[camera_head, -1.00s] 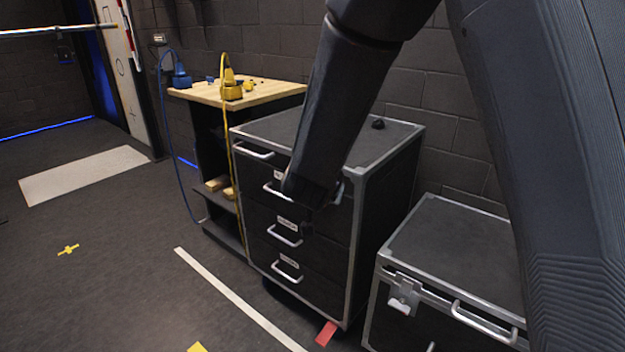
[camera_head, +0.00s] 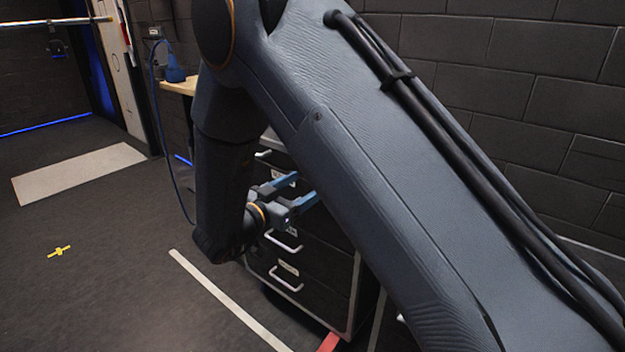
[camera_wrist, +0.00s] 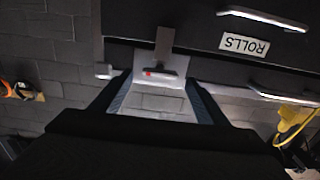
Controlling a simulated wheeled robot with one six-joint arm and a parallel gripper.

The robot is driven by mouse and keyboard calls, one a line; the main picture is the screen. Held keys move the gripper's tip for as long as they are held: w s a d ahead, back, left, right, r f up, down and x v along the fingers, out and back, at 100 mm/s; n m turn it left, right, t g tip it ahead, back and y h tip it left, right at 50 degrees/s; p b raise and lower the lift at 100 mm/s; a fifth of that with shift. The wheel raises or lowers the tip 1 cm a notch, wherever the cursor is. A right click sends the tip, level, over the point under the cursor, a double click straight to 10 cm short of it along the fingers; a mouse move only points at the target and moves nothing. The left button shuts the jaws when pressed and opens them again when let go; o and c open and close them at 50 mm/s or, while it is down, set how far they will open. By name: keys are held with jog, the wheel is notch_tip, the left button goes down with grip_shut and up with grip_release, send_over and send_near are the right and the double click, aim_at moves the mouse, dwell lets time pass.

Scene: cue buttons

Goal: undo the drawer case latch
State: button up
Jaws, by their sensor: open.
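The dark drawer case (camera_head: 345,305) with metal edging stands right of centre in the head view, its top and right side mostly hidden by my arm. In the wrist view its dark front (camera_wrist: 200,38) appears upside down with a ROLLS label. A metal latch (camera_wrist: 165,45) there has a plate with a small red mark. My gripper (camera_head: 298,190) is open in front of the upper drawers. In the wrist view, the gripper's fingers (camera_wrist: 158,88) lie on either side of the latch plate, with nothing visible held. Contact cannot be told. The latch is hidden in the head view.
A wooden-topped bench (camera_head: 180,86) with a blue tool (camera_head: 174,68) stands behind my arm. Several drawer handles (camera_head: 286,278) project from the front. A white strip (camera_head: 225,302) lies on the floor. The floor to the left is mostly clear.

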jog(key=x, duration=0.3)
jog(key=shift+w+d, duration=0.2)
jog(key=shift+w, duration=0.05)
jog(key=c, duration=1)
